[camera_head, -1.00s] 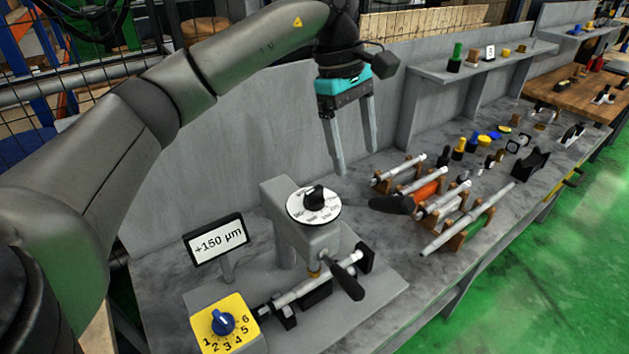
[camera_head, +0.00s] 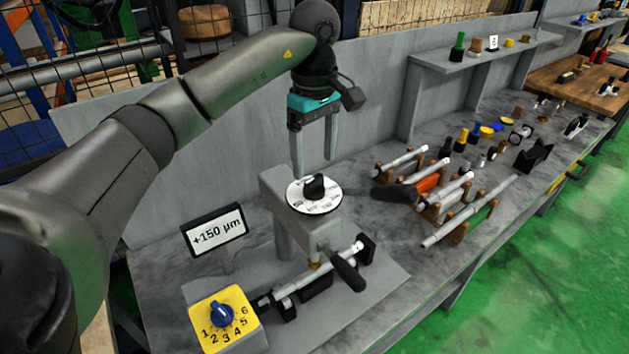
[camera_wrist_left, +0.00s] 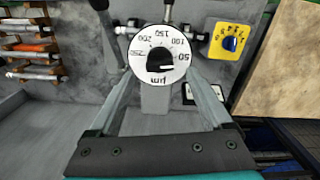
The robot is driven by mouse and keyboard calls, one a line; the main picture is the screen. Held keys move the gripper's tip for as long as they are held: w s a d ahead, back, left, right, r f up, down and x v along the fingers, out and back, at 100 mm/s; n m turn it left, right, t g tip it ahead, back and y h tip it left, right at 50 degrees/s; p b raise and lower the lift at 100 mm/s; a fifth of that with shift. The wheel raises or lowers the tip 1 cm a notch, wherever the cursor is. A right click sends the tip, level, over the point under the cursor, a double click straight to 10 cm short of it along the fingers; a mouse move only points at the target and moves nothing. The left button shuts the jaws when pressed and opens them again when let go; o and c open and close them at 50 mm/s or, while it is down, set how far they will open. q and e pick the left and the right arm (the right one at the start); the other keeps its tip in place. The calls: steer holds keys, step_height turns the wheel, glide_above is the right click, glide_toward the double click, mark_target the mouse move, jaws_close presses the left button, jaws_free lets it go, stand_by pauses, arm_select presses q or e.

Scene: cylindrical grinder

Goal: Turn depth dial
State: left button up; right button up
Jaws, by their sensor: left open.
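The depth dial (camera_head: 314,194) is a white disc with printed numbers and a black knob, on top of the grey grinder head. It also shows in the left wrist view (camera_wrist_left: 159,56), with numbers from 50 to 250 and "µm". My left gripper (camera_head: 314,170) is open and empty, fingers pointing down, above and behind the dial in the head view. In the left wrist view the dial lies beyond the fingertips and between their lines. The display (camera_head: 215,231) reads "+150 µm". My right gripper is not in view.
A yellow selector box with a blue knob (camera_head: 222,313) stands at the front left of the grinder. A black-handled lever (camera_head: 347,271) sticks out below the dial. Racks with metal shafts (camera_head: 447,195) stand to the right. A grey wall rises behind.

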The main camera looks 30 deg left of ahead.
mark_target(314, 178)
arm_select(q)
step_height(314, 178, down, 6)
steer(key=shift+r+p, duration=0.1)
steer(key=shift+p, duration=0.3)
jaws_close()
stand_by(0.6)
